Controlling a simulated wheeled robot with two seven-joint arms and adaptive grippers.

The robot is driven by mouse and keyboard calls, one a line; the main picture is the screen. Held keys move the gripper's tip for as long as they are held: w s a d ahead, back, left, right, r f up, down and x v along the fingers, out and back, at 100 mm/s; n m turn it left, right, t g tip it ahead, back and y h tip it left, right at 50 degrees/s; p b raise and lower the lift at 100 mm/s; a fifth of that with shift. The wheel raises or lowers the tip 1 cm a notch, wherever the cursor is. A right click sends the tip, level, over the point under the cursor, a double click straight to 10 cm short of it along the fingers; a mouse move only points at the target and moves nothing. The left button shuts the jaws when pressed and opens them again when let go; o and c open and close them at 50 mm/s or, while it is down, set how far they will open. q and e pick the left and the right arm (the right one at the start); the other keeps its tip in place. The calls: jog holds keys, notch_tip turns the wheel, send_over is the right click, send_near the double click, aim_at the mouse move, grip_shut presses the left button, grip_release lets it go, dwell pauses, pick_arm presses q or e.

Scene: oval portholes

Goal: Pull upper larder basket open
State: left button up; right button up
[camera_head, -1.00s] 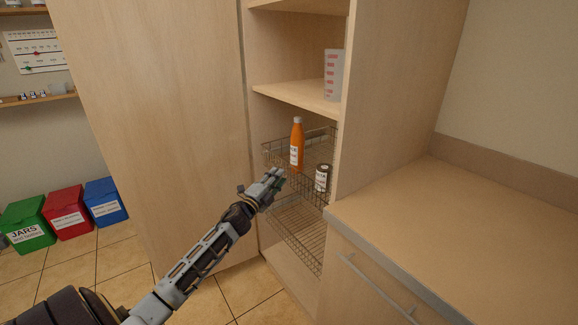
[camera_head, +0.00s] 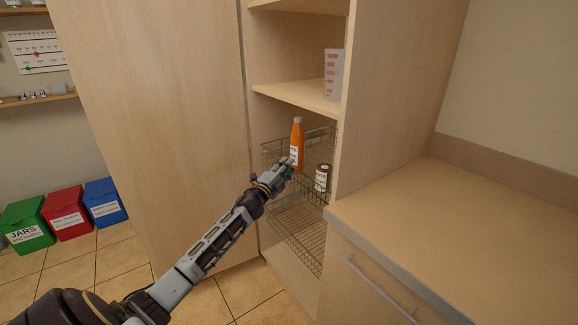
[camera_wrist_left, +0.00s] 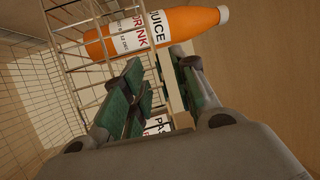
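The upper larder basket (camera_head: 313,147) is a wire basket inside the tall cabinet, below a wooden shelf. It holds an orange juice bottle (camera_head: 297,146) and a dark jar with a white label (camera_head: 322,178). My left gripper (camera_head: 286,168) is at the basket's front. In the left wrist view its green-padded fingers (camera_wrist_left: 160,95) are apart, with a pale upright bar of the basket front (camera_wrist_left: 178,82) between them. Contact with the bar cannot be told. The wire side (camera_wrist_left: 75,60) and the bottle (camera_wrist_left: 155,32) show beyond the fingers. My right gripper is not in view.
A lower wire basket (camera_head: 298,232) sits beneath. The open cabinet door (camera_head: 155,130) stands to the left, and a counter (camera_head: 470,225) with a drawer handle (camera_head: 375,285) is at the right.

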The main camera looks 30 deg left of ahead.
pick_arm(q)
jog(key=shift+w+r, duration=0.2)
jog(key=shift+w, duration=0.75)
grip_shut()
